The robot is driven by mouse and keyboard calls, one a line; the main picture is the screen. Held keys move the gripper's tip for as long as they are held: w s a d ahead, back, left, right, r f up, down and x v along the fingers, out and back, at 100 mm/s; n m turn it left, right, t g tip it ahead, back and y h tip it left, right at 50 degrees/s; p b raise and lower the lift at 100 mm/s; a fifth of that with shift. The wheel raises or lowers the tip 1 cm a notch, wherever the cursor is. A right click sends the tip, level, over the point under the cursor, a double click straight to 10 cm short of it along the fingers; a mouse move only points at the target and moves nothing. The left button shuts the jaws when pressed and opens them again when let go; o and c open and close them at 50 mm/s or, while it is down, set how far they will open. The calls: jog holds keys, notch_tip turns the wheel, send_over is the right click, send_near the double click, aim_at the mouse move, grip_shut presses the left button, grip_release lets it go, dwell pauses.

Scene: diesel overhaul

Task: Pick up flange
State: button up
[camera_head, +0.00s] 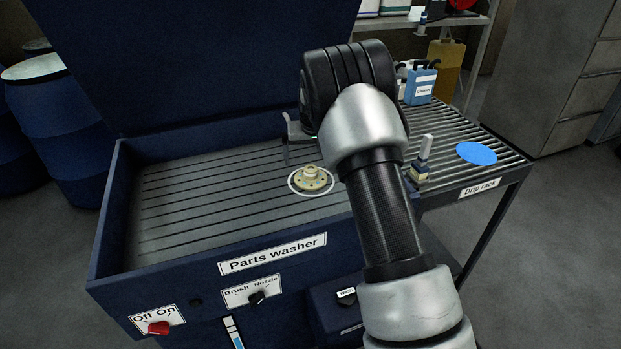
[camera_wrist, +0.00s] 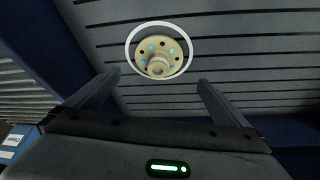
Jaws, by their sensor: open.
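The flange (camera_head: 311,179) is a pale tan disc with a raised hub and holes around its rim. It lies inside a white ring on the slatted floor of the parts washer (camera_head: 200,205). In the wrist view the flange (camera_wrist: 160,57) sits ahead of the fingertips, centred a little above the gap between them, hub facing the camera. My gripper (camera_wrist: 155,82) is open and empty, apart from the flange. In the head view my gripper (camera_head: 287,150) is above and behind the flange, with one finger showing and the rest hidden by my arm.
The washer's raised walls and dark blue lid (camera_head: 200,60) bound the basin. A drip rack (camera_head: 450,150) with a blue disc (camera_head: 476,153) adjoins at right. A brush-like tool (camera_head: 423,160) stands near my arm. The basin's left side is clear.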

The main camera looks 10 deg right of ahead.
aim_at(311, 169)
jog(key=x, duration=0.9)
jog(key=shift+w+d+f, duration=0.2)
jog(key=shift+d+f, duration=0.05)
jog(key=c, duration=1.3)
jog(key=shift+r, duration=0.2)
jog(key=shift+c, duration=0.9)
